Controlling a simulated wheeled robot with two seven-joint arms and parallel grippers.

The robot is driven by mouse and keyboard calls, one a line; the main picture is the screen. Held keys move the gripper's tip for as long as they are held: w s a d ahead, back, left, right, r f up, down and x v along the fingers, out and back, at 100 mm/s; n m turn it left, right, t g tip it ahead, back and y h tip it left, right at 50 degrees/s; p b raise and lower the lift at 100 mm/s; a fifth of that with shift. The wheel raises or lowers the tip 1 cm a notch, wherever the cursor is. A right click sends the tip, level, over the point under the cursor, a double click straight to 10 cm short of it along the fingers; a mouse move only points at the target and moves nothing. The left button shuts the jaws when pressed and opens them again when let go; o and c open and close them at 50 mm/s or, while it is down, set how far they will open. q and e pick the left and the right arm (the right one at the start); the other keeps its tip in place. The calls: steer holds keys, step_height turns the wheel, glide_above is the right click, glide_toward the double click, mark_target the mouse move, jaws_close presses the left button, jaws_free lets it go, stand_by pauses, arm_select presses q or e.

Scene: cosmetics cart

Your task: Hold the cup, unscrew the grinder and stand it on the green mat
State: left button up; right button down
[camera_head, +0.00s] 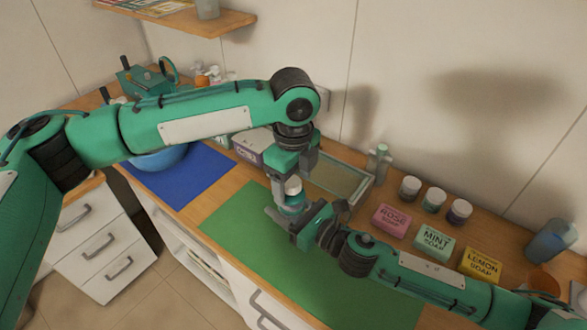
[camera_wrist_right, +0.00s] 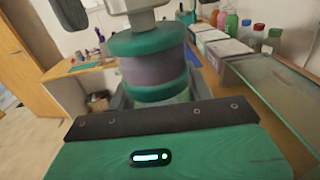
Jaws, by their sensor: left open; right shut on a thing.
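My right gripper (camera_head: 290,212) is shut on the cup, a teal piece (camera_head: 291,206) with a grey-purple band (camera_wrist_right: 153,70) between teal rims in the right wrist view. It holds the cup upright over the green mat (camera_head: 240,222). The white-topped grinder (camera_head: 293,186) sits on top of the cup; its pale lower part shows at the top of the right wrist view (camera_wrist_right: 135,8). My left gripper (camera_head: 294,176) points down from above, open, with its fingers at the grinder's top. Whether they touch it is hidden.
A blue mat (camera_head: 195,180) with a blue bowl (camera_head: 158,162) lies to the left. Behind are a shallow tray (camera_head: 350,196) and several small jars (camera_head: 410,186). Rose (camera_head: 392,220), mint (camera_head: 433,243) and lemon (camera_head: 481,264) soap boxes stand to the right, close to my right arm.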

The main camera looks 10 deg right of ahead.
mark_target(294, 196)
arm_select(q)
steer(key=shift+f, duration=2.6)
steer(key=c, duration=1)
steer(key=n, duration=0.6)
steer(key=shift+w, duration=0.1)
steer(key=shift+r, duration=0.3)
steer(key=shift+r, duration=0.9)
